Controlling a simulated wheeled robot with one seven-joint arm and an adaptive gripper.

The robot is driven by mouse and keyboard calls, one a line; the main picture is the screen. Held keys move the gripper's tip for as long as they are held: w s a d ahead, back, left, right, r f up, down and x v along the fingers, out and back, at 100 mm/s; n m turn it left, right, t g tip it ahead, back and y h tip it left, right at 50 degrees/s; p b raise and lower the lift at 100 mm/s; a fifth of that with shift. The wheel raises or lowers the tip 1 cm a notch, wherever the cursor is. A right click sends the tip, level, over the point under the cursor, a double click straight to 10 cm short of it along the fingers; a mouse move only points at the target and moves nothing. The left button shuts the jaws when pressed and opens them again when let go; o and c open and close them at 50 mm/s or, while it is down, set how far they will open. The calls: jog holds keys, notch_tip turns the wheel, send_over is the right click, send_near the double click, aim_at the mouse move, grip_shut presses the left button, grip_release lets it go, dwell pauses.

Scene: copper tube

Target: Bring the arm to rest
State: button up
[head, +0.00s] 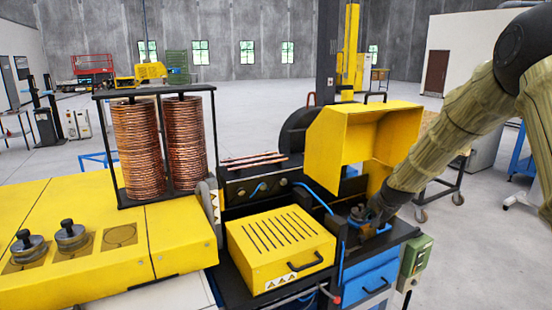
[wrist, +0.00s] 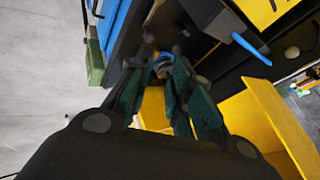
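My gripper (head: 368,216) is low at the machine's right side, just below and in front of the yellow hood (head: 345,140). The arm comes down to it from the upper right, bent and not folded. In the wrist view my gripper (wrist: 164,62) shows its dark fingers with green pads, with yellow machine parts behind them. A small blue and grey rounded part (wrist: 163,66) shows at the fingertips. I cannot tell whether the fingers touch it or hold it, or how far apart the tips are.
Two copper coil stacks (head: 160,145) stand in a black rack at left. Several copper tubes (head: 254,160) lie behind the slotted yellow cover (head: 280,243). A blue drawer (head: 370,280) and green control box (head: 415,257) are below my gripper. Open floor lies to the right.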

jog(key=s+a+f+n+g+b, duration=0.2)
jog(key=s+a+f+n, duration=0.1)
jog(key=s+f, duration=1.25)
jog(key=s+a+f+n+g+b, duration=0.15)
jog(key=s+a+f, duration=0.25)
jog(key=s+f, duration=1.15)
jog(key=s+a+f+n+g, duration=0.1)
jog(key=s+f, duration=0.4)
jog(key=s, duration=0.5)
jog(key=s+a+f+n+g+b, duration=0.1)
jog(key=s+f+n+g, duration=0.1)
jog(key=s+f, duration=0.3)
jog(key=s+a+f+n+g+b, duration=0.1)
jog(key=s+f, duration=0.4)
jog(key=s, duration=0.9)
jog(key=shift+s+n, duration=0.3)
jog(key=shift+n, duration=0.45)
